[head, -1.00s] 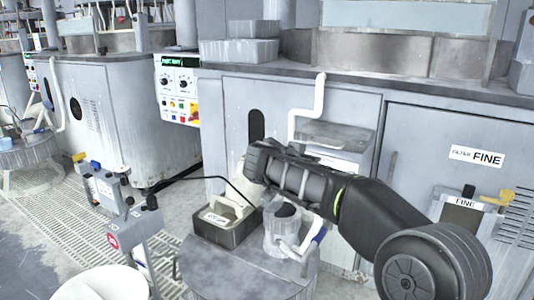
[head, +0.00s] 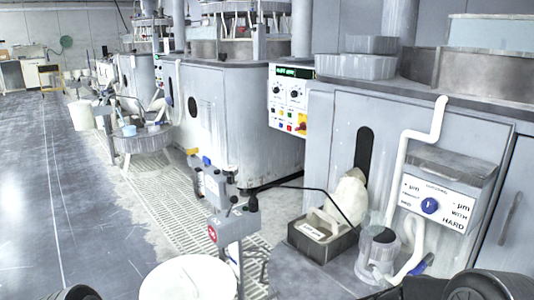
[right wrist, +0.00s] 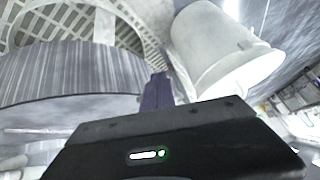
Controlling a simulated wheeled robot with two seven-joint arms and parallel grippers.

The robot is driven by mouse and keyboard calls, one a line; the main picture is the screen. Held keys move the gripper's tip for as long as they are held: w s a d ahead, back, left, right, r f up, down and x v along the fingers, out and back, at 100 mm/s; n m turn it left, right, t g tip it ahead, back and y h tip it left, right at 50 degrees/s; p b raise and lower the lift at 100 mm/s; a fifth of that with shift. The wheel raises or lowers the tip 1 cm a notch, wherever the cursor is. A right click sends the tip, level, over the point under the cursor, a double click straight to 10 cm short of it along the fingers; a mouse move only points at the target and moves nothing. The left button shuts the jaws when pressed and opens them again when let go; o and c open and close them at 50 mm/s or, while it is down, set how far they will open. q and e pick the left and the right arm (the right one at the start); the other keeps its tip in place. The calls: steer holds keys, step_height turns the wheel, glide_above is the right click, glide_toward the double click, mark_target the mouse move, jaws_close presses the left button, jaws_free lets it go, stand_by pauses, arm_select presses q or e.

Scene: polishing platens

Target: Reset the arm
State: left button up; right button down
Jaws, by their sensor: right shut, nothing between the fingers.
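My right arm (head: 488,284) shows only as dark rounded parts at the bottom right edge of the head view. Its gripper is outside that view. In the right wrist view the right gripper (right wrist: 157,90) shows as narrow dark fingers, shut and empty, beyond the black wrist housing. The fingers point between a grey round stand and a white bucket, and I see no contact. A dark part of my left arm (head: 75,293) shows at the bottom left corner of the head view. My left gripper is out of view.
A round stand (head: 290,282) holds a dark tray (head: 322,247) and a grey pot (head: 378,250). A white bucket (head: 188,280) is left of it, also in the wrist view (right wrist: 215,50). A post stand (head: 232,228) is between. Polishing machines line the right; floor is clear left.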

steer(key=s+d+f+m+g, duration=0.1)
steer(key=s+f+m+g, duration=0.15)
steer(key=s+f, duration=0.95)
steer(key=s+d+f+m+g, duration=0.1)
steer(key=s+f+m+g, duration=0.15)
steer(key=s+f, duration=0.95)
arm_select(q)
steer(key=s+d+r+p, duration=0.1)
steer(key=r+p, duration=1.7)
steer(key=s+r+p, duration=0.2)
steer(key=r+p, duration=1.6)
steer(key=r, duration=0.1)
steer(key=shift+d+m+g+h+p, duration=0.3)
steer(key=shift+d+g, duration=0.05)
steer(key=shift+g, duration=0.05)
arm_select(e)
steer(key=s+a+r, duration=0.1)
steer(key=s+r, duration=0.2)
steer(key=r, duration=1.8)
steer(key=s+a+r, duration=0.1)
steer(key=s+r, duration=0.2)
steer(key=r, duration=1.7)
steer(key=shift+r+n, duration=0.3)
steer(key=shift+r, duration=0.05)
steer(key=shift+w, duration=0.1)
